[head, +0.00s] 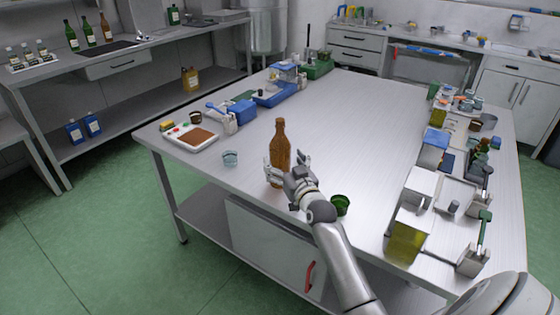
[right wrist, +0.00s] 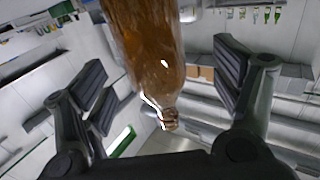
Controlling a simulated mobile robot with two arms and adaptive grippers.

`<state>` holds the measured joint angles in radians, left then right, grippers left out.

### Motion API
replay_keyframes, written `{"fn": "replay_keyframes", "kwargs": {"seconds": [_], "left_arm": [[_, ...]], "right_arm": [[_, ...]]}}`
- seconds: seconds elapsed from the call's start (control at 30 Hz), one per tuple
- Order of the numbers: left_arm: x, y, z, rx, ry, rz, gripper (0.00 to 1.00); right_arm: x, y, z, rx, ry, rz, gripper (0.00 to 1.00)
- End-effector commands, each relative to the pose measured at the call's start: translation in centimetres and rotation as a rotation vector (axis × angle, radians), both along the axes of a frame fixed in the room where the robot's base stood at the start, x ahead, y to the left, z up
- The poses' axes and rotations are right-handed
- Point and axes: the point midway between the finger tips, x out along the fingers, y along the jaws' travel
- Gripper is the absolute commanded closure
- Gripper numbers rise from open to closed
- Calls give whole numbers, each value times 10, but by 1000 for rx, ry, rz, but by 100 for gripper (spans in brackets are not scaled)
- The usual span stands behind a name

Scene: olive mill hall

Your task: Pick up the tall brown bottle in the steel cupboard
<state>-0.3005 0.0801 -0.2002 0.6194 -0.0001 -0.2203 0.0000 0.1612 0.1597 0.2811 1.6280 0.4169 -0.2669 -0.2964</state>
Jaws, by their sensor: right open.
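A tall brown bottle (head: 281,142) stands upright on the steel table (head: 340,130) near its front edge, not inside a cupboard. My right gripper (head: 287,168) is open at the bottle's lower body. In the right wrist view the bottle (right wrist: 145,45) shows between the two open finger pads of the gripper (right wrist: 158,82), with visible gaps at both sides. The bottle's base is partly hidden by the gripper in the head view. A steel cupboard (head: 262,238) with a red handle sits under the table. My left gripper is not in view.
A small glass (head: 230,159) stands left of the bottle and a green cup (head: 340,204) right of my gripper. Several devices line the right side. The table's middle is clear.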

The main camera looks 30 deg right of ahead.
Motion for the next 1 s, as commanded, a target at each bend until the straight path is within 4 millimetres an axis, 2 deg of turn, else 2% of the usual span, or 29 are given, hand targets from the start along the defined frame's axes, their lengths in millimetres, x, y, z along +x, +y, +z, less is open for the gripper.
{"fn": "replay_keyframes", "kwargs": {"seconds": [0.43, 0.77, 0.8, 1.0], "left_arm": [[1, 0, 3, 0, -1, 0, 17], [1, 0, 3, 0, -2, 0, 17], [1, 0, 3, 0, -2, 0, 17], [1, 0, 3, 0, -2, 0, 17]], "right_arm": [[44, -16, 5, 1, 1, 0, 16], [50, -18, 5, 0, 1, -1, 16], [50, -18, 5, 0, 1, -1, 17], [50, -17, 5, 0, 1, 0, 43]]}}
